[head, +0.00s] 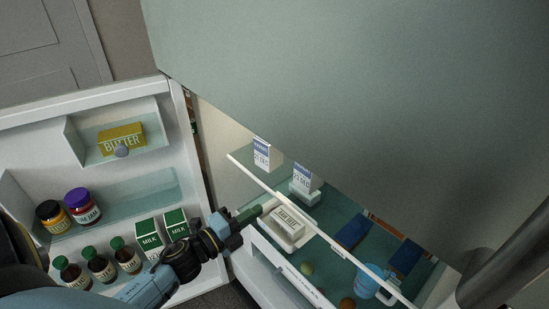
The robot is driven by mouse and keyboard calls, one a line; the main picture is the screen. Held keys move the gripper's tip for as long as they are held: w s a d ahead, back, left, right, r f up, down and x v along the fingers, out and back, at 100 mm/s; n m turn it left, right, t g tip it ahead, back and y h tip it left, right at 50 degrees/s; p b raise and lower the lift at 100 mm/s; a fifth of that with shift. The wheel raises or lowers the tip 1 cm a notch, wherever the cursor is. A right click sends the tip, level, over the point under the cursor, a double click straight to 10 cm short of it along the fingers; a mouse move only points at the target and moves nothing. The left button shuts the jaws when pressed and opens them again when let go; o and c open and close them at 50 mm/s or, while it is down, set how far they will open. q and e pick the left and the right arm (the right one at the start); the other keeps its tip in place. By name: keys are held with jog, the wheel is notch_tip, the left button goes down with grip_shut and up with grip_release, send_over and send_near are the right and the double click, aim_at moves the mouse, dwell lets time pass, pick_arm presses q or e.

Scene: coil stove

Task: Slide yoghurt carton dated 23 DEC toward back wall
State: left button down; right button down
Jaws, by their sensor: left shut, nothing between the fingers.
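Two white-and-blue yoghurt cartons stand upright inside the open fridge. The nearer one (303,182) has a date that seems to read 23 DEC, in small print. The other carton (262,154) is farther left and back; I cannot read its date surely. My left gripper (262,208) is shut and empty at the shelf's front edge, just left of a white labelled tray. It is in front of the nearer carton and looks apart from it. My right gripper is not in view.
The white tray (288,234) is close to the gripper's tip. A blue jug (367,282) and dark blue boxes (353,232) are farther right. The open door with butter (121,140), jars, bottles and milk (149,238) is left. A large grey-green panel (370,100) hides the upper right.

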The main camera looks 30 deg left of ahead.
pick_arm(q)
jog(key=shift+f, duration=0.1)
jog(key=s+a+f+n+g+y, duration=0.1)
jog(key=s+f+n+g+y, duration=0.3)
jog(key=f, duration=1)
jog(key=s+a+f+n+g+y, duration=0.1)
jog(key=s+f+n+g, duration=0.2)
jog(key=s+f+n, duration=0.75)
jog(key=s+d+f+n+g, duration=0.2)
jog(key=s+d+f+g, duration=0.1)
jog(key=s+f, duration=0.6)
jog(key=s+d+f+n+g, duration=0.2)
jog(key=s+f+g, duration=0.4)
jog(key=s+f, duration=0.4)
jog(key=s+d, duration=0.1)
jog(key=s, duration=0.1)
jog(key=shift+s+f, duration=0.25)
jog(key=shift+s, duration=0.15)
